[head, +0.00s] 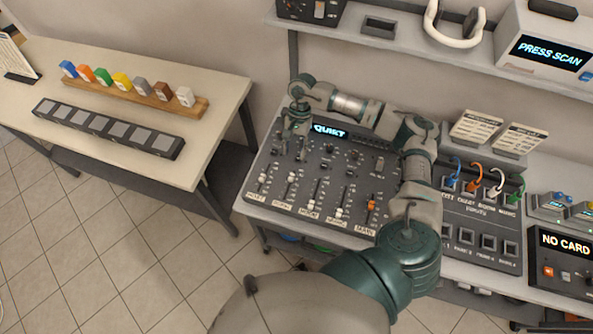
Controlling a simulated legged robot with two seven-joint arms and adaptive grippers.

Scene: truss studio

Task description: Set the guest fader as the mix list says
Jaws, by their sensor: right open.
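The mixer (325,185) is a dark panel on the bench in the middle of the head view, with a lit display (330,131) reading "QUIET". Along its front edge are several faders with white caps, such as the second from the left (291,178), and an orange cap (371,205) at the right. My right gripper (291,150) hangs open and empty over the mixer's upper left, above the fader rows. Two printed cards (476,128) (521,139) stand behind the patch panel; their text is unreadable. My left gripper is not in view.
Right of the mixer is a patch panel (480,220) with coloured cables, then a box reading "NO CARD" (565,243). A shelf above holds headphones (455,40) and a "PRESS SCAN" unit (548,55). A table (215,90) at left carries coloured blocks. My right arm crosses the mixer's right side.

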